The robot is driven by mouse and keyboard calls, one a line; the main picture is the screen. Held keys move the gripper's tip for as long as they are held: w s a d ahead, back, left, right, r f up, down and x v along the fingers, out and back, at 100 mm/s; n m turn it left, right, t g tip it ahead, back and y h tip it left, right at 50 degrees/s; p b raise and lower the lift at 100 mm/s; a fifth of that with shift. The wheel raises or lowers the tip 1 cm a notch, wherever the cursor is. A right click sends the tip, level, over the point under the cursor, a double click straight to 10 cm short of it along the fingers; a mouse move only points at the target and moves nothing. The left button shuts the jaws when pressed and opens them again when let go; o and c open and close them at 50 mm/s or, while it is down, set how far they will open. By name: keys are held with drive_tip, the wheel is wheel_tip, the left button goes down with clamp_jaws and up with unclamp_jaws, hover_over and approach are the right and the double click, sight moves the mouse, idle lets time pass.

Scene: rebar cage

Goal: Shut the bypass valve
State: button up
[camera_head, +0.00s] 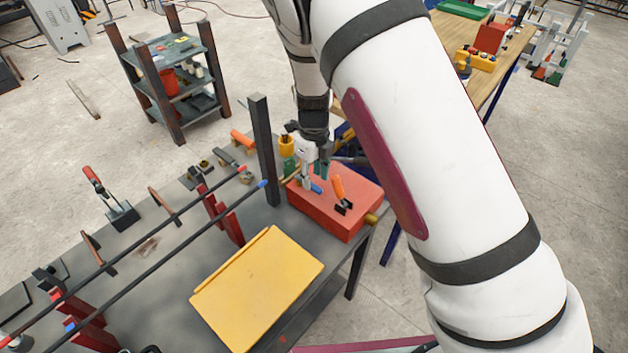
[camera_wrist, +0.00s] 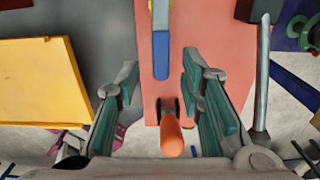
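A red box (camera_head: 322,212) stands on the bench's right end, and its red face fills the middle of the wrist view (camera_wrist: 205,30). A blue handle (camera_head: 316,187) lies along the box; it also shows in the wrist view (camera_wrist: 160,55), with yellow at its top end. An orange lever (camera_head: 338,188) rises from a dark mount on the box; it points toward the camera in the wrist view (camera_wrist: 171,138). No label shows which is the bypass valve. My gripper (camera_head: 313,172) is above the box, with its fingers (camera_wrist: 160,72) apart and nothing gripped.
A yellow panel (camera_head: 258,285) lies left of the box on the grey bench. A dark upright post (camera_head: 263,150) stands close behind the box. Two long bars (camera_head: 165,258) cross the bench's left part. A shelf rack (camera_head: 177,80) and wooden table (camera_head: 510,55) stand farther off.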

wheel_tip(320, 180, up, 9)
drive_tip(key=shift+r, duration=0.2)
idle(0.5)
wheel_tip(320, 180, up, 9)
drive_tip(key=n+y, duration=0.1)
drive_tip(key=n, duration=0.5)
hover_over(314, 187)
drive_tip(key=s+d, duration=0.4)
drive_tip(key=s+d+r+n+t+y, duration=0.1)
drive_tip(key=s+d+r+n+t, duration=0.1)
drive_tip(key=s+d+r+n, duration=0.45)
drive_tip(key=s+d+r+n+t+h, duration=0.1)
drive_tip(key=s+d+r+n, duration=0.1)
drive_tip(key=s+r+n, duration=0.2)
drive_tip(key=s+d+r+n+t+h, duration=0.1)
drive_tip(key=s+d+r+n+t, duration=0.1)
drive_tip(key=s+n, duration=0.8)
drive_tip(key=shift+s+d+r+n+t, duration=0.35)
drive_tip(key=shift+s+r, duration=0.5)
drive_tip(key=shift+s, duration=0.6)
